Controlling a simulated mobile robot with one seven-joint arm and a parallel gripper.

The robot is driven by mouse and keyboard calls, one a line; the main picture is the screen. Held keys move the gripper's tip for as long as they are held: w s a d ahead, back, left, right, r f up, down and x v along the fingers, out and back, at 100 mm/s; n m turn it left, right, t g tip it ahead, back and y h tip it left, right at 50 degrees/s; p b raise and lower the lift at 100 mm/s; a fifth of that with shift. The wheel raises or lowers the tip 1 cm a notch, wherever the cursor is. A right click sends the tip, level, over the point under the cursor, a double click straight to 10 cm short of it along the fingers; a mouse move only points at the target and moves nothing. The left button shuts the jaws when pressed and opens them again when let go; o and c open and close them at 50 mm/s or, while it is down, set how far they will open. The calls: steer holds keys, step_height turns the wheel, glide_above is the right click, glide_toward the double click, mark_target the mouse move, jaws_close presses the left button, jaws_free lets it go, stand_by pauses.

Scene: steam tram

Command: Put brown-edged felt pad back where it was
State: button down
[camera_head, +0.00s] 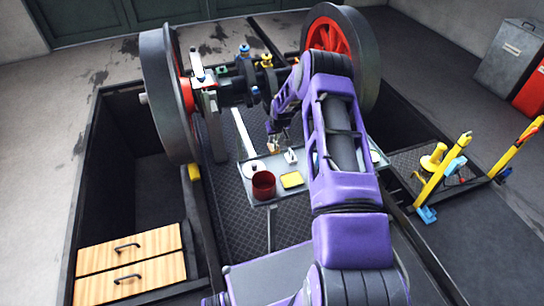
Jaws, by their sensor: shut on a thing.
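My gripper (279,137) hangs at the end of my purple arm, above the far edge of a grey tray (318,178). It is shut on a small tan-brown thing (274,147), which looks like the brown-edged felt pad; it is too small to be sure. A white piece (291,156) is just right of and below the gripper. A yellow square (291,180) lies on the tray nearer me. My arm hides the tray's middle right part.
A dark red cup (263,184) and a white round piece (254,166) are on the tray's left. A wheelset (166,95) with large wheels stands behind. A wooden drawer unit (130,265) is at lower left. Yellow stands (440,175) are at right. Patterned floor lies left of the tray.

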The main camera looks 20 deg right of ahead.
mark_target(276, 148)
step_height(276, 148, down, 8)
steer(key=shift+f+b, duration=0.2)
steer(key=shift+b, duration=0.3)
steer(key=c, duration=0.9)
jaws_free()
steer(key=shift+f, duration=0.1)
steer(key=shift+s+r, duration=0.15)
steer(key=shift+r, duration=0.35)
steer(key=p+v, duration=0.2)
steer(key=v, duration=0.8)
steer(key=shift+r, duration=0.15)
steer(key=shift+s+r, duration=0.3)
steer(key=shift+r, duration=0.15)
